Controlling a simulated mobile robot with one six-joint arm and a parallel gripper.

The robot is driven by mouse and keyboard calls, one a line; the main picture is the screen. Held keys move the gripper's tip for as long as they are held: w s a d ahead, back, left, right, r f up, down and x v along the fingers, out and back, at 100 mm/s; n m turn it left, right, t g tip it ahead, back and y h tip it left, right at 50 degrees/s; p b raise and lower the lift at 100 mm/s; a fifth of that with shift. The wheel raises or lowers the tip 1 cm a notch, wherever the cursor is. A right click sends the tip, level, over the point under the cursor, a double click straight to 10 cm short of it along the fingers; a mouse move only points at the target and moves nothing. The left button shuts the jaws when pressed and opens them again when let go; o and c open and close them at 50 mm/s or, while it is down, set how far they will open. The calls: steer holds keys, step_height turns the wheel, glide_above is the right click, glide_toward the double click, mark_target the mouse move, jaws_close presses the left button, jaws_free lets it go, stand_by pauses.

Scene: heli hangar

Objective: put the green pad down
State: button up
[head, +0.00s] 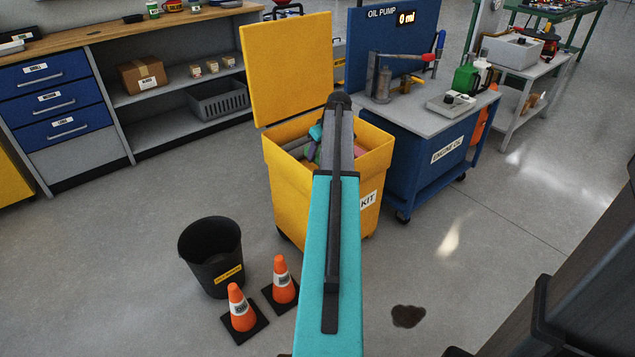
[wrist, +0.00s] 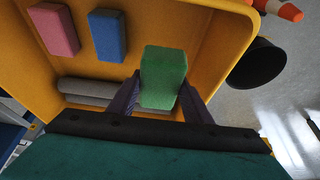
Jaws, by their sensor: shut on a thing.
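The green pad (wrist: 163,78) is a block held between the two fingers of my gripper (wrist: 160,98) in the wrist view. My gripper is shut on it, above the inside of the yellow kit bin (wrist: 232,38). In the head view my arm hides most of the bin's opening and my gripper. The bin (head: 283,190) stands there with its lid (head: 287,65) raised. I cannot tell how far the pad is above the bin's bottom.
Inside the bin lie a pink pad (wrist: 54,30), a blue pad (wrist: 107,35) and grey rolls (wrist: 90,92). A black bucket (head: 208,250) and two orange cones (head: 240,308) stand in front of the bin. The blue oil pump cart (head: 420,160) is at its right. A dark spill (head: 408,316) marks the floor.

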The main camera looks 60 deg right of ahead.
steer(key=shift+f+b, duration=0.55)
steer(key=shift+f, duration=1.95)
steer(key=shift+f+b, duration=0.6)
steer(key=shift+f, duration=1.9)
steer(key=shift+f, duration=0.15)
steer(key=o, duration=0.9)
steer(key=p+v, duration=0.2)
steer(key=v, duration=1)
steer(key=shift+p, duration=0.4)
steer(key=shift+r, duration=0.3)
